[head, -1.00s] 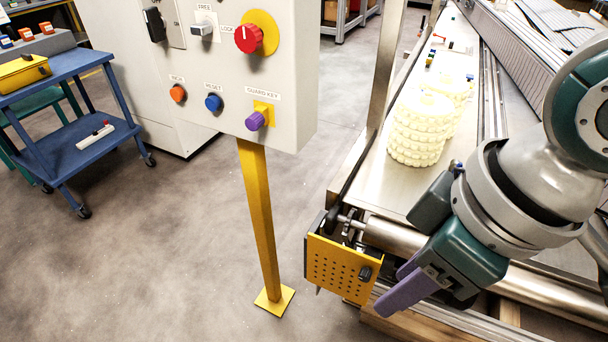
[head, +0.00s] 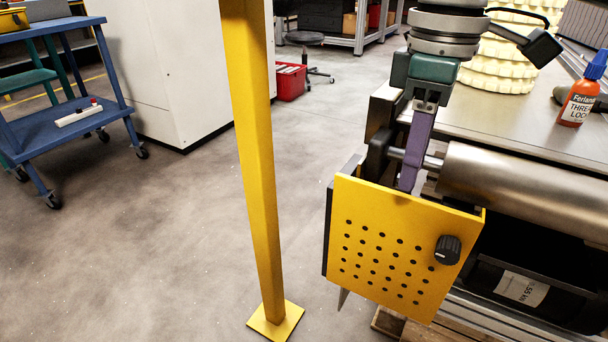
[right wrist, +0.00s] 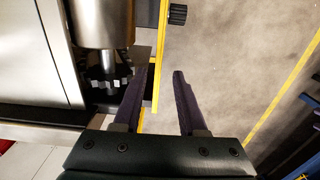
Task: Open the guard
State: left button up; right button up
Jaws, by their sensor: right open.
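The guard (head: 390,250) is a yellow perforated plate with a black knob (head: 447,250) at the near left corner of the conveyor. It stands upright in front of the roller end. My right gripper (head: 410,170) is above the guard's top edge, purple fingers pointing down; only one finger shows clearly there. In the right wrist view my right gripper (right wrist: 164,73) is open, and the guard's thin yellow edge (right wrist: 162,40) appears between the lines of its two fingers. The knob shows there too (right wrist: 178,14). I cannot tell whether a finger touches the plate. My left gripper is out of view.
A steel roller (head: 520,190) lies right of the guard. A toothed wheel (right wrist: 108,84) sits behind it. An orange bottle (head: 580,95) and cream stacked parts (head: 505,55) stand on the conveyor. A yellow post (head: 255,170) rises to the left. Floor between is clear.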

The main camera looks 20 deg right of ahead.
jog(key=shift+w+d+f, duration=0.1)
jog(key=shift+w+f, duration=0.1)
jog(key=shift+f, duration=0.2)
jog(key=b, duration=0.5)
send_over(388, 256)
notch_tip(388, 256, down, 10)
jog(key=r, duration=0.1)
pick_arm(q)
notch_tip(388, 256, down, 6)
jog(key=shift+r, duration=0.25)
pick_arm(e)
jog(key=shift+w+d+f, duration=0.15)
jog(key=shift+f, duration=0.1)
jog(key=shift+c, duration=0.3)
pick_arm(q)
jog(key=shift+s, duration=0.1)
pick_arm(e)
grip_shut()
